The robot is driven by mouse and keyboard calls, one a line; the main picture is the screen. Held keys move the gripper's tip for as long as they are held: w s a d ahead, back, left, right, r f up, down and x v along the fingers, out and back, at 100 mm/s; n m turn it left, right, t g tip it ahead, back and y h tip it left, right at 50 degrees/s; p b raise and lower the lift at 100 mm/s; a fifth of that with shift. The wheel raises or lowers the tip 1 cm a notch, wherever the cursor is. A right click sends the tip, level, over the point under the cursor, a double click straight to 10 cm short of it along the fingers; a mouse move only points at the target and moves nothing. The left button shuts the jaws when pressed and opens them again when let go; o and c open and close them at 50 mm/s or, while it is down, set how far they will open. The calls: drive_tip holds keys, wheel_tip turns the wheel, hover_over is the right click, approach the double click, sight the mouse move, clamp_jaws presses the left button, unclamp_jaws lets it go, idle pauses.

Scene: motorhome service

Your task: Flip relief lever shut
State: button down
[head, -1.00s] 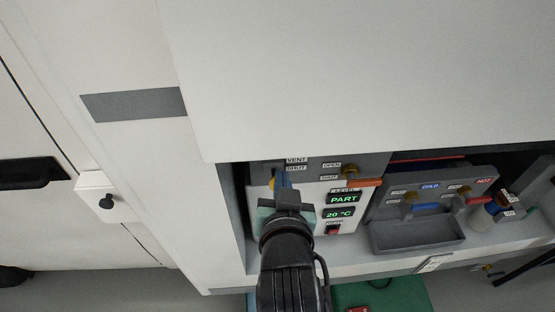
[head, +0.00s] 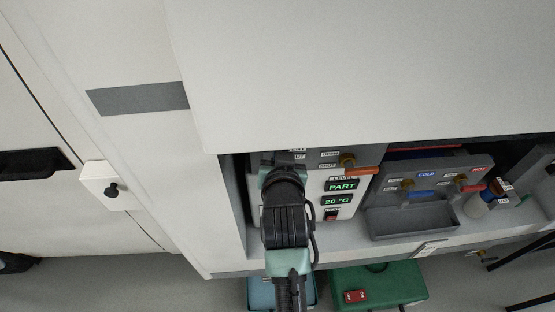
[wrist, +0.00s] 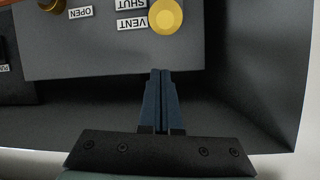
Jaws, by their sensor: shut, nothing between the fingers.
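The VENT/SHUT relief control shows in the wrist view as a round yellow knob (wrist: 166,17) at the top edge, beside the upside-down SHUT (wrist: 131,4) and VENT (wrist: 132,23) labels. The lever's handle and its position cannot be made out. My gripper (wrist: 158,72) is shut and empty, its dark blue fingers together just below the knob in the wrist picture. Whether the tips touch anything is unclear.
An orange OPEN/SHUT lever (head: 361,171) sits to the right, above the PART display (head: 341,186). Farther right are the COLD and HOT taps over a grey tray (head: 412,219). The bay's side wall is close on the left. A green case (head: 385,284) stands below.

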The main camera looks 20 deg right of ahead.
drive_tip(key=shift+s+a+f+p, duration=0.15)
drive_tip(key=shift+f+p, duration=0.15)
drive_tip(key=shift+f, duration=0.3)
drive_tip(key=shift+s+a+f+p, duration=0.2)
drive_tip(key=shift+f+p, duration=0.1)
drive_tip(key=shift+f, duration=0.25)
drive_tip(key=shift+s+a+f+p, duration=0.15)
drive_tip(key=shift+f+p, duration=0.15)
drive_tip(key=shift+f, duration=0.3)
drive_tip(key=shift+s+f+b, duration=0.15)
drive_tip(key=shift+f+b, duration=0.15)
drive_tip(key=shift+b, duration=0.7)
